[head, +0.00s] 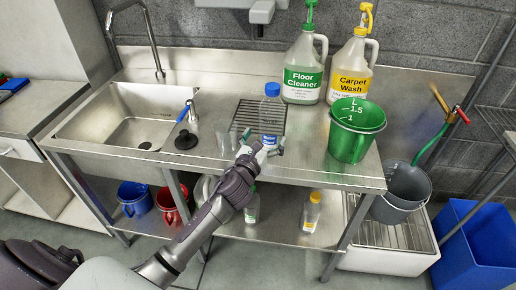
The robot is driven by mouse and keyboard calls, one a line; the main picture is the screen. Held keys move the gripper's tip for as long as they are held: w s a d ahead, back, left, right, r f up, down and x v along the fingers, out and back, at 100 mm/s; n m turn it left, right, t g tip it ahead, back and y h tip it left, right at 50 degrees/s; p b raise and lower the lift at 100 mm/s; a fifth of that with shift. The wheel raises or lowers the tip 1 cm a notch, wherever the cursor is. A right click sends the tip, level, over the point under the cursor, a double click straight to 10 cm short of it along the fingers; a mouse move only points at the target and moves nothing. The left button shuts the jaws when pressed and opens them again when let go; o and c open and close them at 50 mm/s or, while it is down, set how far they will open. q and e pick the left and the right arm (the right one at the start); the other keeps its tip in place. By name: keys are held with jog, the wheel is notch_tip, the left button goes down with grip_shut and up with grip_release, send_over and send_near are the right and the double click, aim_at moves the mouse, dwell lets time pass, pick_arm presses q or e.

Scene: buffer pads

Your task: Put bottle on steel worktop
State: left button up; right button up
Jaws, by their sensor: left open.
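A clear bottle with a blue cap (271,117) stands upright at the front middle of the steel worktop (315,165), by the dark drain grate. I cannot tell whether its base rests on the grate or on bare steel. My left gripper (263,144) is open, right in front of the bottle's lower part, and hides some of its base. I cannot tell whether a finger touches the bottle. My right gripper is out of view.
A green bucket (358,133), a floor cleaner jug (303,72) and a carpet wash jug (350,68) stand to the right. Bare steel lies in front of the green bucket.

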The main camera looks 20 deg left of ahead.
pick_arm(q)
jog(key=s, duration=0.7)
jog(key=s+d+f+n+g, duration=0.1)
jog(key=f+n, duration=0.2)
jog(key=n, duration=0.1)
jog(key=s+d+f+n+h, duration=0.1)
jog(key=d+f+n, duration=0.1)
jog(key=f+n, duration=0.2)
jog(key=s+d+f+n+g+h, duration=0.1)
jog(key=d+f+n, duration=0.1)
jog(key=n, duration=0.3)
jog(key=shift+f+n+g, duration=0.3)
jog(key=shift+f, duration=0.5)
jog(key=s+a+f+n+g, duration=0.1)
jog(key=s+f+n+g, duration=0.35)
jog(key=f, duration=0.95)
jog(key=s+f+n+g, duration=0.2)
jog(key=s+f+n, duration=0.55)
jog(key=f, duration=0.75)
jog(key=s+f+n+g, duration=0.2)
jog(key=s+f, duration=0.3)
jog(key=s, duration=0.6)
jog(key=s+a+f+n+g, duration=0.1)
jog(key=s+f+n+g, duration=0.2)
jog(key=s+f, duration=0.3)
jog(key=s+a+f+n+g+y, duration=0.1)
jog(key=s+f, duration=0.5)
jog(key=s, duration=1)
jog(key=shift+n+g, duration=0.7)
jog(key=shift+g, duration=0.25)
